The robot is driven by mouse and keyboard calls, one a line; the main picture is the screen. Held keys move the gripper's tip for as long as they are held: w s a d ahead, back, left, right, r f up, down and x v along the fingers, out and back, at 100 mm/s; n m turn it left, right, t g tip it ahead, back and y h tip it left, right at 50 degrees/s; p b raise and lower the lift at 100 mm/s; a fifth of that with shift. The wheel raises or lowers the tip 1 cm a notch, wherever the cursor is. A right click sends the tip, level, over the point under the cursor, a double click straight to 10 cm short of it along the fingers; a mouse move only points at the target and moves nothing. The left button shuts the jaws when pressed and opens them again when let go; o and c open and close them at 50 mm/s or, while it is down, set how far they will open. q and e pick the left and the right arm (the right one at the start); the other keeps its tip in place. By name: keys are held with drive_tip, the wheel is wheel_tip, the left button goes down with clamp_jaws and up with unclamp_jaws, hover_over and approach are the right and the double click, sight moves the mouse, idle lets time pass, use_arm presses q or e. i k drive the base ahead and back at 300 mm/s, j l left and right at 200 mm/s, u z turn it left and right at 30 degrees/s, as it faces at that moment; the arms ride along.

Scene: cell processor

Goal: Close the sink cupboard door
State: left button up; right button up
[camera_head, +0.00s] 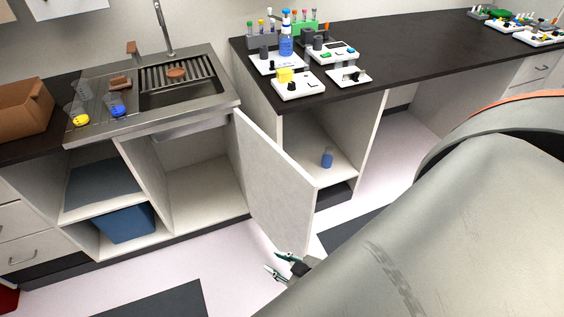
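The sink cupboard door (274,178) is a pale panel standing wide open, swung out from the right side of the sink cupboard (197,188). Its free edge points toward me, and the cupboard's pale interior shows under the sink (152,120). My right gripper (277,264) shows low in the view, just below the door's bottom edge near its free corner. Its two greenish fingertips are apart, with nothing between them. I cannot tell whether it touches the door. My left gripper is out of view.
Left of the sink cupboard, an open shelf holds a blue bin (126,223). Lab devices stand on the dark counter (420,50). Pale floor (225,262) in front is clear except for dark mats (160,301).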

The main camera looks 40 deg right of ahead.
sight(282, 196)
drive_tip(key=k+l, duration=0.1)
drive_tip(key=l, duration=0.2)
drive_tip(key=k+l+u, duration=0.15)
drive_tip(key=l, duration=0.15)
drive_tip(key=k+l, duration=0.1)
drive_tip(key=l, duration=0.25)
drive_tip(key=l+u, duration=0.25)
drive_tip(key=l, duration=0.75)
drive_tip(key=i+l, duration=0.1)
drive_tip(key=l, duration=0.35)
drive_tip(key=i+l+u, duration=0.1)
drive_tip(key=l, duration=0.4)
drive_tip(key=k+l, duration=0.1)
drive_tip(key=k, duration=0.5)
drive_tip(key=k+l, duration=0.15)
drive_tip(key=l, duration=0.25)
drive_tip(key=k+l+z, duration=0.1)
drive_tip(key=l, duration=0.25)
drive_tip(key=k+l+z, duration=0.1)
drive_tip(key=l, duration=0.3)
drive_tip(key=k+l, duration=0.2)
drive_tip(key=l, duration=0.2)
